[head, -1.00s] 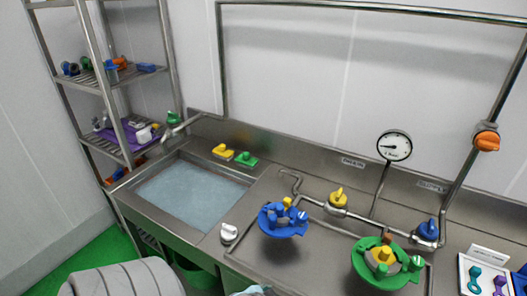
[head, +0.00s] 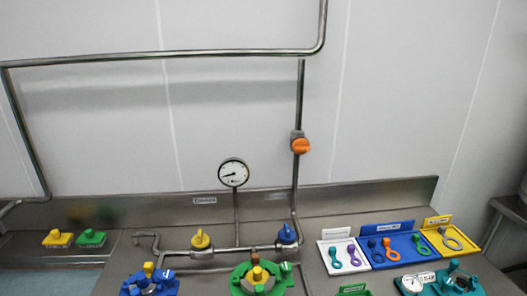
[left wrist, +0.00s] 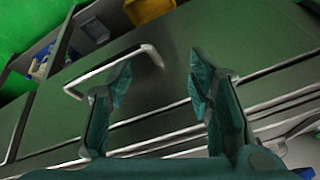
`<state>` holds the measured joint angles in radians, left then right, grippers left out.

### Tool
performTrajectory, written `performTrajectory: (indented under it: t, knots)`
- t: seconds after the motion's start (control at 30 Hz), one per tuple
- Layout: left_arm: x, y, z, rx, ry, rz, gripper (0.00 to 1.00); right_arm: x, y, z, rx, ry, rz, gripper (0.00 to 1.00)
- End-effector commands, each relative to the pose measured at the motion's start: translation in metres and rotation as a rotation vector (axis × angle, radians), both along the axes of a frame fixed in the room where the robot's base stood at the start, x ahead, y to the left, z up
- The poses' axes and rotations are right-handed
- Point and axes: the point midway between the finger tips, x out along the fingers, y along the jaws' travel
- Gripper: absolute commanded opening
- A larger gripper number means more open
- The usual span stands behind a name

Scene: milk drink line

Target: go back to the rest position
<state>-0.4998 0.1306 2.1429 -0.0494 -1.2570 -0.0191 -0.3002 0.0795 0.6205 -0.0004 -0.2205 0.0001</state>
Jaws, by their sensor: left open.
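My left gripper (left wrist: 155,95) shows in the left wrist view with its two teal fingers spread apart and nothing between them. Behind the fingers are a dark green cabinet front (left wrist: 170,50) and a pale bar handle (left wrist: 112,68); whether the left finger touches the handle I cannot tell. Neither gripper shows in the head view. My right gripper is in no view.
The steel counter (head: 215,275) carries a blue fixture (head: 150,283), a green fixture (head: 262,280) and piping with yellow (head: 201,240) and blue (head: 287,234) valves. A gauge (head: 233,172) stands behind. Trays with rings and wrenches, including a blue tray (head: 400,227), sit at right.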

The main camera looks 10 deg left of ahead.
Motion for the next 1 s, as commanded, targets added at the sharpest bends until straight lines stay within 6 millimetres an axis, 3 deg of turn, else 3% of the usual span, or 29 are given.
performTrajectory:
  t: [0.07,0.17,0.27,0.3,0.4,0.47,0.53,0.6,0.67,1.0]
  knots:
    - [0.012,-0.002,0.002,-0.006,-0.061,-0.009,0.47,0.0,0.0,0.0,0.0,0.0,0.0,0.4]
    - [0.004,0.002,-0.053,-0.02,-0.06,-0.013,0.47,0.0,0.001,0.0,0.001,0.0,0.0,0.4]
    - [-0.035,0.007,-0.134,-0.04,-0.002,0.004,0.47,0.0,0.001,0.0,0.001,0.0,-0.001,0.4]
    - [-0.059,0.008,-0.164,-0.049,0.031,0.014,0.47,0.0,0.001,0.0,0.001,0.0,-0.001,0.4]
    - [-0.126,0.01,-0.221,-0.065,0.125,0.046,0.47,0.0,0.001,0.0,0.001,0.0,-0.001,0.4]
    - [-0.163,0.009,-0.241,-0.071,0.185,0.063,0.47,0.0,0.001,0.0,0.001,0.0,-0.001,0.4]
    - [-0.197,0.007,-0.255,-0.075,0.255,0.08,0.47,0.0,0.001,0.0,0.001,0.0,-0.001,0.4]
    - [-0.21,0.004,-0.261,-0.08,0.302,0.09,0.47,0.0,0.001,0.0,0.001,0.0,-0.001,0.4]
    - [-0.198,0.003,-0.26,-0.081,0.282,0.088,0.47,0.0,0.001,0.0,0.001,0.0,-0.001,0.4]
    - [-0.198,0.004,-0.26,-0.08,0.283,0.088,0.47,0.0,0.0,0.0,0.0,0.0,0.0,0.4]
